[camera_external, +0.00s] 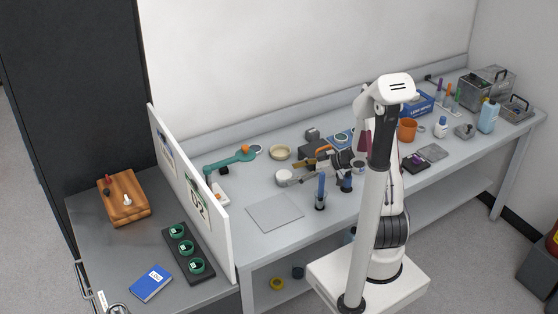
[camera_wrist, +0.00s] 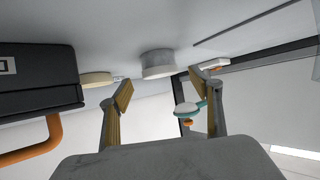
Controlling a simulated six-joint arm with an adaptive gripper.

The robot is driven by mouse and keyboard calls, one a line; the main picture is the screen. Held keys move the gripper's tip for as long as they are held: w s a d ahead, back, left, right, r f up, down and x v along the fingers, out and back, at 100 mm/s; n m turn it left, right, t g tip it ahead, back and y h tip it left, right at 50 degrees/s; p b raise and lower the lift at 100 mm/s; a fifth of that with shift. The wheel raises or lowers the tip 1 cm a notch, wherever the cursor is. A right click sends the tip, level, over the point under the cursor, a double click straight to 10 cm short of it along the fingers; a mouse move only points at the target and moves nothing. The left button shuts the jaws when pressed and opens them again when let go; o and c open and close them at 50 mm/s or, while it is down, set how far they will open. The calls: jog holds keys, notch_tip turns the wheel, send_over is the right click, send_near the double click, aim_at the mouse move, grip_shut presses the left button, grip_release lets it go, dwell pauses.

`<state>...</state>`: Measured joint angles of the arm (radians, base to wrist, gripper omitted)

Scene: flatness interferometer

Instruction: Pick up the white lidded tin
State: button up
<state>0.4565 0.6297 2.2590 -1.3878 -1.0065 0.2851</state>
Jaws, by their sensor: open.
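The white lidded tin (camera_external: 284,178) is a short, round, pale tin standing on the grey bench in the external view. In the wrist view the tin (camera_wrist: 157,64) shows near the middle, beyond the fingertips, with the bench at the top of the picture. My gripper (camera_wrist: 160,86) is open and empty, its two tan-padded fingers on either side of the tin's line. In the external view my gripper (camera_external: 308,172) is low over the bench, just right of the tin. The fingers look apart from the tin; the exact gap cannot be told.
A teal device (camera_external: 232,160) lies to the left. A flat grey plate (camera_external: 275,212) lies in front, and a blue-handled tool (camera_external: 321,190) stands front right.

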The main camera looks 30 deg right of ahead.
aim_at(286, 175)
jog(key=shift+w+a, duration=0.1)
dwell(0.3)
jog(key=shift+x, duration=2.5)
jog(key=c, duration=1.2)
